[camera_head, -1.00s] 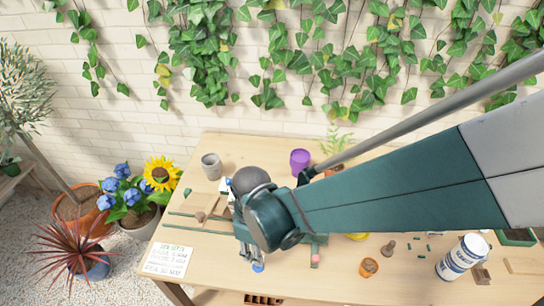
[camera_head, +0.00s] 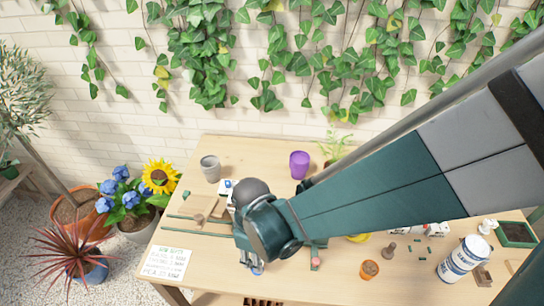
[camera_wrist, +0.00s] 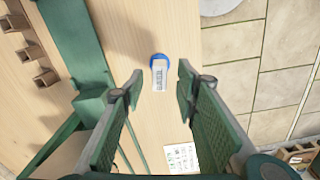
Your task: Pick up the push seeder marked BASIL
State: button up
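A push seeder with a round blue end and a white printed label (camera_wrist: 160,75) shows in the wrist view, over the wooden table near its edge. Its lettering is too small to read for certain. My gripper (camera_wrist: 160,88) is open, with one green padded finger on each side of the seeder's line and clear gaps to both. I cannot tell how far below the fingertips the seeder is. In the head view my gripper (camera_head: 251,262) hangs over the front left of the table, and a bit of blue (camera_head: 257,269) shows at its tips.
A printed card (camera_head: 166,262) lies on the table's front left corner. A green rail or frame (camera_wrist: 75,45) and wooden blocks with square holes (camera_wrist: 31,53) are at the left in the wrist view.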

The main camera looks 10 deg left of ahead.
jog(key=shift+f+b, duration=0.3)
jog(key=shift+f, duration=1.35)
jog(key=c, duration=0.9)
